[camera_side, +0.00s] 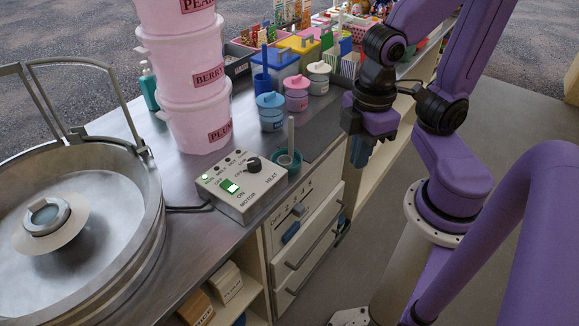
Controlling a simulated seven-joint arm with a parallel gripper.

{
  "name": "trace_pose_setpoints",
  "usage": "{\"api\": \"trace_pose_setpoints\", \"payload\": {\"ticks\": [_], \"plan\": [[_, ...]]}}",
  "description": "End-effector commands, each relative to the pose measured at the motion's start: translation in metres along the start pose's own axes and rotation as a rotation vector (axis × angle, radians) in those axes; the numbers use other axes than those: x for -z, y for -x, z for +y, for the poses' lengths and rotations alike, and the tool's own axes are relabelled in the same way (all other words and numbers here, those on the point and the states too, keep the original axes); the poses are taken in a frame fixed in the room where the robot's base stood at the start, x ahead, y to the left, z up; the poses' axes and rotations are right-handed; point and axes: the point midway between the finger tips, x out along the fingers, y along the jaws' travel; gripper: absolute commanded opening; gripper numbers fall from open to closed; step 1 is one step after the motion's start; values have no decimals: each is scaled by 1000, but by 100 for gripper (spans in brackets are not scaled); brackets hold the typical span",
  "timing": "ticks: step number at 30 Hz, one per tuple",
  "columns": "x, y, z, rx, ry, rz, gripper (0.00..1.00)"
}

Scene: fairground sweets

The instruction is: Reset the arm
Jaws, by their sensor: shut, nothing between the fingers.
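My gripper (361,152) hangs at the end of my purple arm, in the right half of the side view. It is shut and empty, with its blue-grey fingers pointing down. It is in front of the counter's right edge, above the drawer front (310,215), and appears apart from both. My arm is bent, with its upper links reaching out of the top of the picture.
A candy-floss machine (140,240) fills the left. Its control box (240,186) has a lit green switch. Stacked pink buckets (195,115), lidded jars (297,100) and a teal cup (290,165) holding a stick stand on the counter. The floor at right is bare.

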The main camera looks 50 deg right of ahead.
Motion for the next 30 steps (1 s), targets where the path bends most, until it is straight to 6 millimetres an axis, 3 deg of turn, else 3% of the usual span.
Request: {"api": "trace_pose_setpoints", "payload": {"ticks": [6,30], "plan": [[-14,0,-7,1,31,1,0],[-13,0,-7,1,30,1,0]]}}
